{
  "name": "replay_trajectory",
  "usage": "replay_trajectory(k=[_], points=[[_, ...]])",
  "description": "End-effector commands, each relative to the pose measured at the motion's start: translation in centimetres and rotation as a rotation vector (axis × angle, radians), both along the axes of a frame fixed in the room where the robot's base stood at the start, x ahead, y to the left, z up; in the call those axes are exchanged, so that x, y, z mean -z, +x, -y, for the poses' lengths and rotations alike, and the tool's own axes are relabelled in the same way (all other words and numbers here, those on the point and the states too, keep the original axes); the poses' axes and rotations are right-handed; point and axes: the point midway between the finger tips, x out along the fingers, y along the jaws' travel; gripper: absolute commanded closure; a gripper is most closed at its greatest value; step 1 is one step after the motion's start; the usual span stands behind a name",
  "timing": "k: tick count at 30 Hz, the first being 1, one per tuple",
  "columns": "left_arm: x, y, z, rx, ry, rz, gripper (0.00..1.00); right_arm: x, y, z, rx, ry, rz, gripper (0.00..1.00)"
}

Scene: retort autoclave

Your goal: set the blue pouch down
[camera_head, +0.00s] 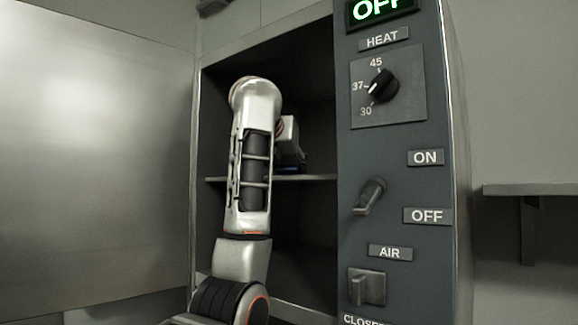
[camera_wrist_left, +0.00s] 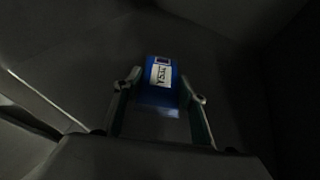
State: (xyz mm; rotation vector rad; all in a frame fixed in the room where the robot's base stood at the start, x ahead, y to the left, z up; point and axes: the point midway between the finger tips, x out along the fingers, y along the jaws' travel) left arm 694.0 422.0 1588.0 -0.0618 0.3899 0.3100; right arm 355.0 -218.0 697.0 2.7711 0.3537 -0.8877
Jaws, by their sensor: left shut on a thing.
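The blue pouch (camera_wrist_left: 160,92) has a white label with dark lettering and lies between the two fingers of my left gripper (camera_wrist_left: 160,100) in the left wrist view. The gripper is shut on it. In the head view a thin strip of the blue pouch (camera_head: 288,170) shows just above the shelf (camera_head: 305,178), inside the open chamber. My left arm hides most of the gripper there. I cannot tell whether the pouch touches the shelf. My right gripper is in neither view.
The chamber door (camera_head: 95,150) stands open at the left. A control panel (camera_head: 400,240) with a heat dial (camera_head: 383,86), a switch lever (camera_head: 370,196) and an air knob (camera_head: 367,287) borders the opening at the right. A wall shelf (camera_head: 530,189) is at the far right.

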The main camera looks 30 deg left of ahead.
Motion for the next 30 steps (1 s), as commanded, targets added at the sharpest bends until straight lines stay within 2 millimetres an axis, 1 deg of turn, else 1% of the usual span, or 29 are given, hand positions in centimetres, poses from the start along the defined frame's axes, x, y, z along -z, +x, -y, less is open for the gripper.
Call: replay_trajectory(k=[3, 8, 9, 10, 20, 23, 24, 26, 30], points=[[0.0, 0.0, 0.0, 0.001, 0.0, 0.001, 0.85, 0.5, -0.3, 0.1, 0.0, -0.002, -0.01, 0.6], [0.4, 0.0, 0.0, 0.001, 0.0, 0.001, 0.85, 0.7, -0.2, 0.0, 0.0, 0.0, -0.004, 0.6], [0.4, 0.0, 0.0, 0.001, 0.001, 0.0, 0.49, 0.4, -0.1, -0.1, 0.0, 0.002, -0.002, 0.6], [0.3, 0.0, 0.0, 0.001, 0.001, 0.0, 0.42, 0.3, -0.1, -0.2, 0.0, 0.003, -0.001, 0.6], [0.3, 0.0, 0.0, 0.0, 0.001, 0.0, 0.42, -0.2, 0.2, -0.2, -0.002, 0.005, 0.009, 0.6], [-0.1, 0.0, 0.0, 0.001, 0.001, 0.0, 0.42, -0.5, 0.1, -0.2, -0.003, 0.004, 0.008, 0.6], [-0.3, -0.1, 0.1, 0.001, 0.0, 0.001, 0.42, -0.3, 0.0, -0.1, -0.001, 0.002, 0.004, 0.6], [-0.4, -0.9, 0.5, 0.004, 0.0, 0.004, 0.42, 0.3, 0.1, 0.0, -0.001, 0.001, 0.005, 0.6], [-1.4, -3.3, 1.3, 0.006, 0.0, 0.006, 0.42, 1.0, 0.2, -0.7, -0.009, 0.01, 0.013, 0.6]])
